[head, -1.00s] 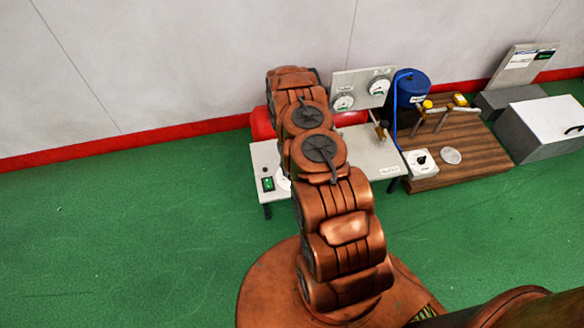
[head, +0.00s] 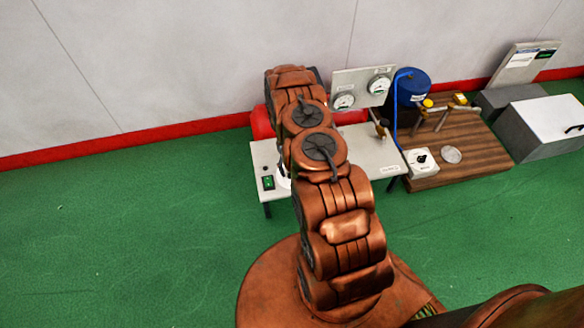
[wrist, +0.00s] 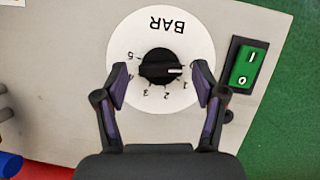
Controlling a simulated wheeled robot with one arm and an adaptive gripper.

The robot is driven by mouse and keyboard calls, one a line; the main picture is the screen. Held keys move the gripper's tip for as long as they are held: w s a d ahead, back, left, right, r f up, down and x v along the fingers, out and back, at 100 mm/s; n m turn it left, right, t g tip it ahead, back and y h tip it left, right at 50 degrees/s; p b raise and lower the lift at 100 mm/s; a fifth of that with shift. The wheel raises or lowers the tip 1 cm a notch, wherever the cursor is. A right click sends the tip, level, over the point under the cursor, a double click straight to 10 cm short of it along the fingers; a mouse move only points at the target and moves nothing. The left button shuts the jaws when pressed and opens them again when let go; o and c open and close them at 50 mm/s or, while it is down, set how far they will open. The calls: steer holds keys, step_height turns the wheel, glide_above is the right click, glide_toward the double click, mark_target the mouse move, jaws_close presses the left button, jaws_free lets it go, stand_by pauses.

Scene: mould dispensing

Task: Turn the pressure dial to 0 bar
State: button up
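The pressure dial (wrist: 142,22) is a white disc marked BAR, seen upside down in the wrist view, with a black knob (wrist: 160,68) at its centre. The knob's white pointer line faces right, near the right fingertip; I cannot clearly read the number there. Numbers 5, 3 and 2 show around the left and lower side. My gripper (wrist: 160,70) is open, with one dark fingertip on each side of the knob and visible gaps between. In the head view my arm hides the gripper and most of the dial; a white sliver of the dial (head: 283,181) shows.
A green rocker switch (wrist: 246,67) sits close right of the dial; it also shows in the head view (head: 268,183). Two round gauges (head: 344,102) (head: 379,86) stand on a panel behind. A blue container (head: 411,88) and wooden board (head: 455,173) are to the right.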

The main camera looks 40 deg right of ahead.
steer(key=shift+w+r, duration=0.1)
steer(key=shift+w, duration=0.05)
steer(key=a+v, duration=0.1)
steer(key=v, duration=1)
steer(key=shift+d+r, duration=0.35)
steer(key=shift+d, duration=0.15)
steer(key=shift+w, duration=0.1)
